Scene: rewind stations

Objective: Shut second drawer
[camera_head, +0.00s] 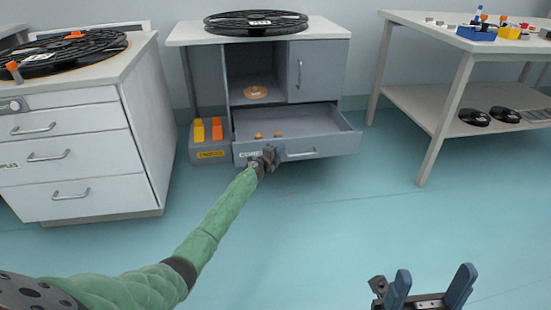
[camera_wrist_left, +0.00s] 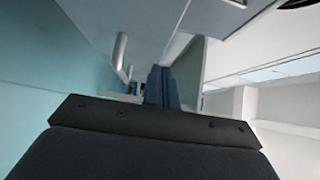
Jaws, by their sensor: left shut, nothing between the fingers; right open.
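The open drawer (camera_head: 335,121) is the lower grey drawer of the middle cabinet (camera_head: 320,72), pulled out toward me. Its bar handle (camera_head: 301,155) is on the front, and it also shows in the left wrist view (camera_wrist_left: 119,52). A few small orange-brown items (camera_head: 277,134) lie inside. My left gripper (camera_head: 274,153) is shut and empty, at the drawer front left of the handle. I cannot tell whether it touches the front. Its blue fingers show together in the left wrist view (camera_wrist_left: 162,86). My right gripper (camera_head: 428,290) is open and empty at the bottom right, far from the drawer.
A grey bin (camera_head: 211,155) with yellow and orange items stands left of the middle cabinet. A white drawer cabinet (camera_head: 76,150) is on the left, its drawers shut. A white table (camera_head: 455,45) with a lower shelf is on the right. The floor in front is clear.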

